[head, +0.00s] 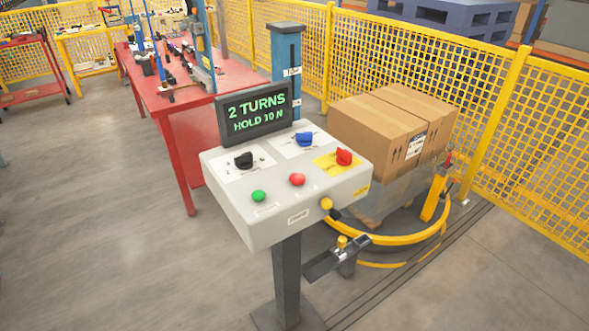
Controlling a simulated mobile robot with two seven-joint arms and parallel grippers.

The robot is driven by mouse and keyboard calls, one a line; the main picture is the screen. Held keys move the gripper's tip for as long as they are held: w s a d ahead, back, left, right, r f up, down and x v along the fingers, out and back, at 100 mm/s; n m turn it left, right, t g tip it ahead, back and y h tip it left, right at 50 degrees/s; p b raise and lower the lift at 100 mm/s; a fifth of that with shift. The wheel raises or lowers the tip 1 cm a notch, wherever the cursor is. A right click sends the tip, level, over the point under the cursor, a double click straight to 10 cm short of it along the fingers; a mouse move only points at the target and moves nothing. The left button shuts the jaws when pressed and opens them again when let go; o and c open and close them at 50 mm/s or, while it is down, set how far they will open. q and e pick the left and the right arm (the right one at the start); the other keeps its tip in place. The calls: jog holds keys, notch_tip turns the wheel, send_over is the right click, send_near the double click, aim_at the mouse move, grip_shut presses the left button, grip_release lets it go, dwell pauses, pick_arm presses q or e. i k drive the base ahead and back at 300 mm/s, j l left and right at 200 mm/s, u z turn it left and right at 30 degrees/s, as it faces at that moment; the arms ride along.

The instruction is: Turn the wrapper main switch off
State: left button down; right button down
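The wrapper's control box (245,212) is a light grey sloped panel on a dark post (287,275). A red rotary knob (344,157) sits on a yellow plate at the panel's right side and looks like the main switch. Its exact position mark is too small to read. A black knob (243,160) and a blue knob (304,139) sit on white plates. A green button (258,196) and a red button (297,179) are nearer the front edge. The display (256,109) reads "2 TURNS HOLD 10 N". Neither of my grippers is in view.
A taped carton (375,125) stands on the wrapper behind the panel, inside a yellow ring (400,246). A dark bracket (335,260) juts out low beside the post. A red workbench (185,95) stands behind left, and yellow mesh fencing (400,50) behind. The left floor is clear.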

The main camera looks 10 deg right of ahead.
aim_at(344, 158)
jog(key=l+u, duration=0.5)
jog(key=l, duration=0.95)
